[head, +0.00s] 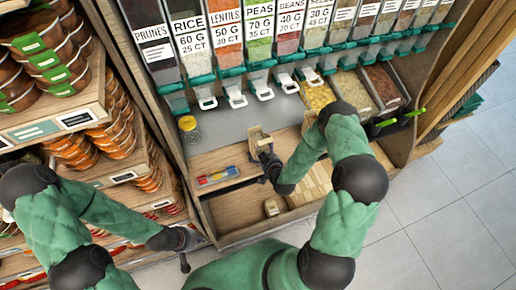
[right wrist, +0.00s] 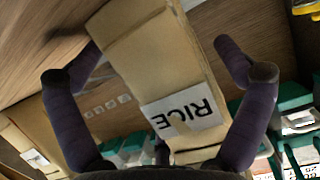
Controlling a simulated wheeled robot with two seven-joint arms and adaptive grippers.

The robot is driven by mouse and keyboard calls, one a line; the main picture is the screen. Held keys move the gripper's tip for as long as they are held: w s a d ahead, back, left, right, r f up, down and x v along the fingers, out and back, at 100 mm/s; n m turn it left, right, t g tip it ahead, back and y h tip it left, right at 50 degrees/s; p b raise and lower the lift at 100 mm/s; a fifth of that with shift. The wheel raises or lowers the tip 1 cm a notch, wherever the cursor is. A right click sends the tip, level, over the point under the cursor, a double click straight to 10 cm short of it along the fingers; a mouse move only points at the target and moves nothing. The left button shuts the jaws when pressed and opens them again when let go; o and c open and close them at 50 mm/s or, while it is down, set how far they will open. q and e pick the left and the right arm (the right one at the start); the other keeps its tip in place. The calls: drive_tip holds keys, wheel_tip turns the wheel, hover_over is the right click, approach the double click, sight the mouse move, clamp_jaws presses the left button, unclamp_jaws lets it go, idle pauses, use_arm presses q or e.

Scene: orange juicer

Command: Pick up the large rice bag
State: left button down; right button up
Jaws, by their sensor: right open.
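A tan paper bag with a white label reading RICE, upside down in the right wrist view (right wrist: 165,75), stands between the two fingers of my right gripper (right wrist: 160,75). The fingers are open on either side of the bag. In the head view a tan bag (head: 258,136) stands on the wooden shelf, with my right gripper (head: 266,158) at its near side. My left gripper (head: 187,246) hangs low at the left, by the shelf front, empty; its finger opening is unclear.
A smaller tan bag (head: 271,207) and several tan packets (head: 312,186) lie in the lower wooden bin. A yellow-lidded jar (head: 188,127) and colourful small items (head: 217,176) are left of the bag. Dispensers (head: 226,45) line the back. Floor (head: 440,210) is clear at right.

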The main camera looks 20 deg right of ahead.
drive_tip(key=c, duration=1.6)
drive_tip(key=shift+o, duration=0.2)
